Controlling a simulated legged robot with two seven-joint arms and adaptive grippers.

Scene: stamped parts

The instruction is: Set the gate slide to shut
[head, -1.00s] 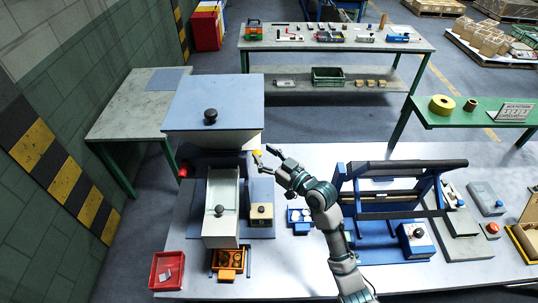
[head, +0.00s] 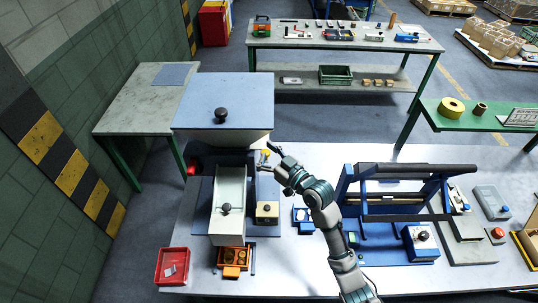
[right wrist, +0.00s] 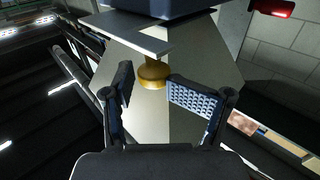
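The hopper (head: 222,103) has a blue-grey lid with a black knob. A small yellow knob (head: 266,153) shows at the hopper's lower right side; I take it as the gate slide's handle. The right wrist view shows this yellow knob (right wrist: 153,75) below a pale flat plate (right wrist: 128,35). My right gripper (head: 268,157) is beside it. In the right wrist view its fingers (right wrist: 158,90) are spread, with the knob in the gap just beyond the tips; contact cannot be told. The slide's inner part is hidden under the hopper. My left gripper is not in view.
A pale chute (head: 229,190) lies under the hopper, with a beige box (head: 267,211) to its right. An orange bin (head: 233,258) and a red bin (head: 172,266) are at the front. A blue frame (head: 385,228) stands right of my arm. Bare tabletop lies in front.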

